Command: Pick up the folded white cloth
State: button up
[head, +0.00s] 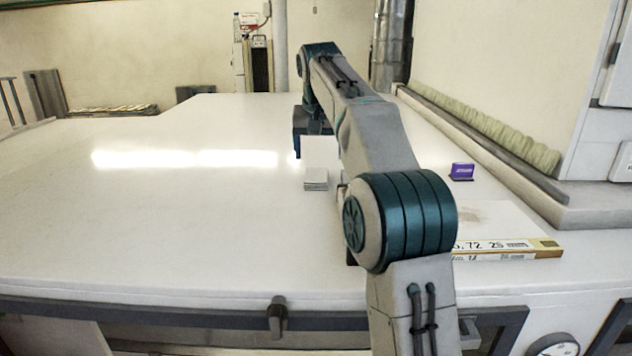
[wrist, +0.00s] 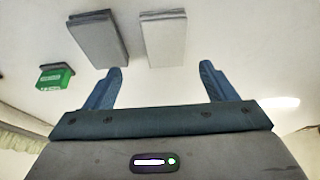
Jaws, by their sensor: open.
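The folded white cloth (wrist: 163,40) lies flat on the white table in the wrist view, a neat pale stack with layered edges. It also shows in the head view (head: 316,179), just left of my arm. A folded grey cloth (wrist: 97,38) lies beside it, to its left in the wrist view; in the head view I cannot make it out. My gripper (wrist: 160,72) is open and empty, its two blue fingers apart. The white cloth is ahead of the gap between the fingertips, apart from them.
A small green object (wrist: 56,77) stands left of the grey cloth in the wrist view. A purple card-like object (head: 462,171) and a flat box with printed numbers (head: 500,246) are on the right of the table. The table's left half is clear. A ledge runs along the right side.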

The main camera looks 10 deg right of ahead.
aim_at(316, 174)
jog(key=shift+w+f, duration=0.2)
jog(key=shift+f, duration=0.65)
jog(key=x, duration=0.4)
jog(key=shift+a+f, duration=0.2)
jog(key=shift+a, duration=0.15)
jog(key=shift+w+d+f, duration=0.1)
jog(key=shift+w+f, duration=0.1)
jog(key=shift+f, duration=0.15)
jog(key=shift+c, duration=0.4)
jog(key=c, duration=1)
